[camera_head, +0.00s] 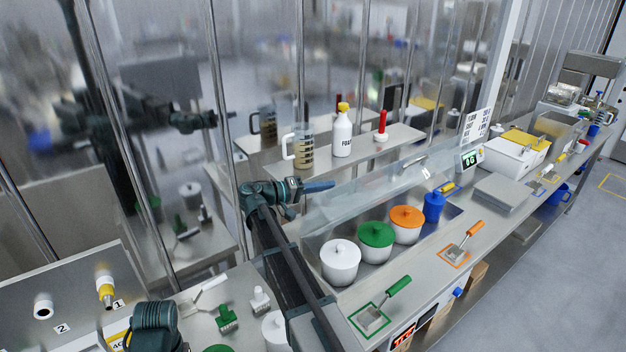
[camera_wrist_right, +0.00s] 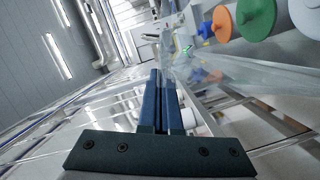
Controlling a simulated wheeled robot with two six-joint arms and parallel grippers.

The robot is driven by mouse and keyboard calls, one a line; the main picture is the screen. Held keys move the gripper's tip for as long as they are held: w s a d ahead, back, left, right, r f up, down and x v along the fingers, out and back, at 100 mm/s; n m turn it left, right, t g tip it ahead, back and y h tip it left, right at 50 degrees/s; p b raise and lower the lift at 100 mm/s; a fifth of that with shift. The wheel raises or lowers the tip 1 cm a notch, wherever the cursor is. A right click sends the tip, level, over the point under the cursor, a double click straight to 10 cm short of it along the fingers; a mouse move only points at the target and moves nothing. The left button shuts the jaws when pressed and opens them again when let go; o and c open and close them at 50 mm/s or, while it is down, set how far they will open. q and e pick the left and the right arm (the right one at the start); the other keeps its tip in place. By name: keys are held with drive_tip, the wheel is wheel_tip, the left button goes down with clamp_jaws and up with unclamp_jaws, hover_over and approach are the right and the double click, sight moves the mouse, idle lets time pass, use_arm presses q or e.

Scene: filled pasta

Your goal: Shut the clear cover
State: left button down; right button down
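The clear cover (camera_head: 385,178) stands tilted up along the back of the counter well, leaving the tubs below uncovered. It also shows as a transparent sheet to the right of the fingers in the wrist view (camera_wrist_right: 245,76). My right gripper (camera_head: 328,186) is at the cover's left end, near its upper edge, fingers pointing right. Its two blue fingers (camera_wrist_right: 161,75) lie side by side, shut with nothing seen between them. I cannot tell whether they touch the cover.
Under the cover are tubs with white (camera_head: 340,250), green (camera_head: 376,235) and orange (camera_head: 407,217) lids and a blue bottle (camera_head: 433,207). A shelf behind holds a jug (camera_head: 303,148) and white bottle (camera_head: 342,133). Glass panels stand behind. Green-handled (camera_head: 397,287) and orange-handled (camera_head: 472,232) scrapers lie in front.

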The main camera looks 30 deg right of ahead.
sight(340, 206)
drive_tip(key=s+f+m, duration=0.1)
drive_tip(key=s, duration=0.1)
drive_tip(key=s+f+m+b, duration=0.1)
drive_tip(key=s, duration=0.1)
drive_tip(key=s+f+m+b, duration=0.1)
drive_tip(key=s, duration=0.2)
drive_tip(key=shift+d+f+t+y, duration=0.25)
drive_tip(key=shift+f+t+y, duration=0.05)
drive_tip(key=shift+t, duration=0.1)
drive_tip(key=s+f+m+t+b, duration=0.1)
drive_tip(key=s+f+m+b, duration=0.2)
drive_tip(key=f+b, duration=0.4)
drive_tip(key=s+f+m+y+b, duration=0.1)
drive_tip(key=s+f+m+b, duration=0.1)
drive_tip(key=s+f+b, duration=0.3)
drive_tip(key=shift+s+d+f+m+t+b, duration=0.2)
drive_tip(key=shift+d+f+m+t+b, duration=0.2)
drive_tip(key=shift+f+b, duration=1.05)
drive_tip(key=shift+s+f+p, duration=0.1)
drive_tip(key=shift+f+p, duration=0.35)
